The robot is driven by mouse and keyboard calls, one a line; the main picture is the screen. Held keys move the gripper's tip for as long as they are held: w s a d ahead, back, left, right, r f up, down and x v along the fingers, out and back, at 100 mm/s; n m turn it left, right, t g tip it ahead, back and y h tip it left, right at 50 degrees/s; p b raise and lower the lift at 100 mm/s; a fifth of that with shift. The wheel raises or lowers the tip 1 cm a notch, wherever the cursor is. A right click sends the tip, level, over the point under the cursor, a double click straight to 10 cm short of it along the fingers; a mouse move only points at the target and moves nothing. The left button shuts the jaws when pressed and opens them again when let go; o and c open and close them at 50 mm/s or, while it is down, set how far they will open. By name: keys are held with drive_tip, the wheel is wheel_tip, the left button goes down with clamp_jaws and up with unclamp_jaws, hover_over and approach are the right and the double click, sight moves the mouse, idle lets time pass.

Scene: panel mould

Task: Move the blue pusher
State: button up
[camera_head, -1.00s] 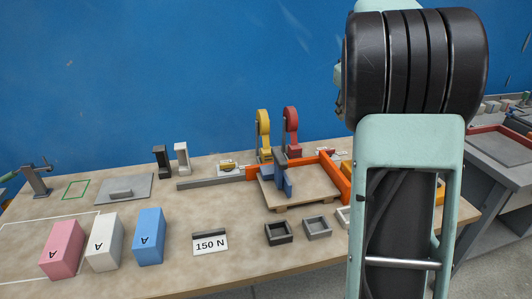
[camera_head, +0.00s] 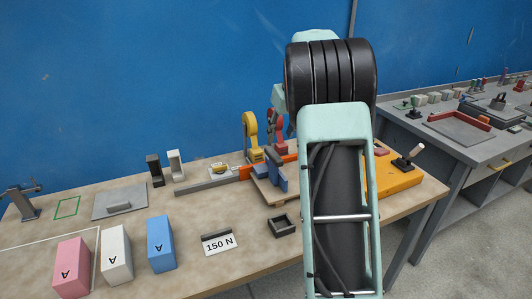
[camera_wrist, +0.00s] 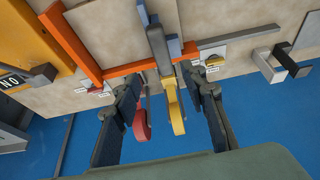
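The blue pusher (camera_head: 275,168) stands as an upright blue block on the wooden board (camera_head: 267,189), beside the orange frame (camera_head: 246,173). In the wrist view a blue piece (camera_wrist: 175,48), likely the pusher, shows past the fingers next to a grey bar. My gripper (camera_wrist: 160,82) is open, with its two dark fingers wide apart and nothing held. A yellow hooked part (camera_wrist: 176,115) and a red hooked part (camera_wrist: 142,124) show between the fingers, apart from them as far as I can tell. In the head view my arm hides the gripper and the board's right side.
Pink (camera_head: 71,267), white (camera_head: 116,255) and light blue (camera_head: 161,244) blocks stand at the front left. A "150 N" card (camera_head: 219,244) and a dark open box (camera_head: 282,226) lie near the front. A yellow base with a lever (camera_head: 395,180) stands right. Bare tabletop lies at left centre.

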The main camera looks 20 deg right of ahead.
sight(274, 153)
drive_tip(key=x, duration=1.1)
drive_tip(key=shift+a, duration=0.15)
drive_tip(key=shift+c, duration=0.2)
clamp_jaws()
